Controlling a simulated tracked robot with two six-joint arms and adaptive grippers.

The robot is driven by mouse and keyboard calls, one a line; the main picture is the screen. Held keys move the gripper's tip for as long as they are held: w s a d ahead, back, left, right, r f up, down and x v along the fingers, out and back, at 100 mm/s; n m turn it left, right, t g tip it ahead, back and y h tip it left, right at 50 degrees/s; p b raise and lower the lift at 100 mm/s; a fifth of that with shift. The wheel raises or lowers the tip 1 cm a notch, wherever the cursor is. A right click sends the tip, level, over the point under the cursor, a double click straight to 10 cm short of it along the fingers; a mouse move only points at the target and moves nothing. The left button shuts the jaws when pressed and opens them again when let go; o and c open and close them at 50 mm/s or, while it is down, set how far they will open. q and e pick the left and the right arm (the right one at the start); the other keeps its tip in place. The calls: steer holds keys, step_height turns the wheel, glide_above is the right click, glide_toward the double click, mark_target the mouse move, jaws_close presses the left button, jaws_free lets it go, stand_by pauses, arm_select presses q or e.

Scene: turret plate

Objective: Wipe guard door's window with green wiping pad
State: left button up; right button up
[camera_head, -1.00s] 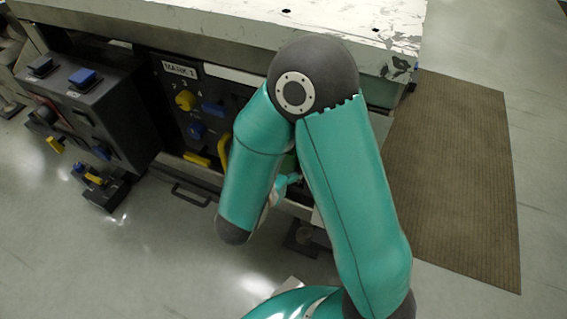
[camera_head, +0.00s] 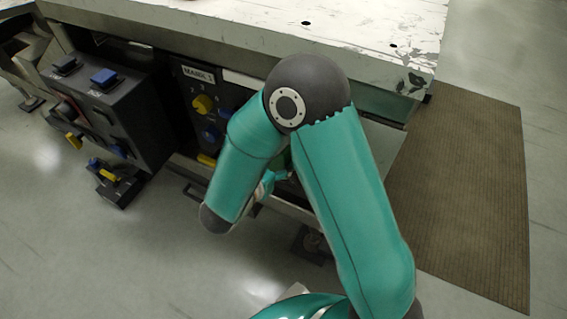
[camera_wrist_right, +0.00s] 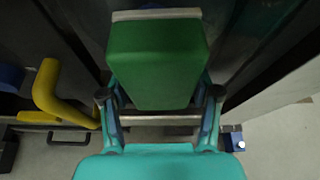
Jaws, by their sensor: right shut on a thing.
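The green wiping pad (camera_wrist_right: 157,62) is a block with a pale strip along its far edge. It sits between the fingers of my right gripper (camera_wrist_right: 160,105), which is shut on it in the right wrist view. In the head view my right gripper (camera_head: 271,182) is mostly hidden behind my own right arm. The guard door's window cannot be made out clearly; dark panel surfaces (camera_wrist_right: 250,55) lie close beyond and to the right of the pad. I cannot tell whether the pad touches them. My left gripper is not in view.
A yellow handle (camera_wrist_right: 48,92) is close left of my right gripper. In the head view, a control box (camera_head: 110,105) with a blue button stands left of the knob panel (camera_head: 200,110). A worn white tabletop (camera_head: 250,30) overhangs them. A brown mat (camera_head: 465,190) lies right.

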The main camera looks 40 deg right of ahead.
steer(key=shift+w+a, duration=0.2)
steer(key=shift+w, duration=0.25)
steer(key=shift+w+a, duration=0.2)
steer(key=shift+w, duration=0.25)
steer(key=shift+d+r+p, duration=0.15)
steer(key=shift+r+p, duration=0.55)
steer(key=shift+r, duration=0.15)
steer(key=shift+s+d+f, duration=0.1)
steer(key=shift+s+d, duration=0.05)
steer(key=shift+s, duration=0.2)
steer(key=s+d+b, duration=0.1)
steer(key=s+d, duration=0.1)
steer(key=s, duration=0.4)
steer(key=shift+d+b, duration=0.2)
steer(key=shift+b, duration=0.1)
steer(key=shift+s, duration=0.1)
steer(key=s+a, duration=0.2)
steer(key=a, duration=0.3)
steer(key=shift+s+a, duration=0.15)
steer(key=shift+a, duration=0.15)
steer(key=shift+s+a, duration=0.3)
steer(key=shift+a, duration=0.4)
steer(key=shift+s+a, duration=0.3)
steer(key=shift+a, duration=0.4)
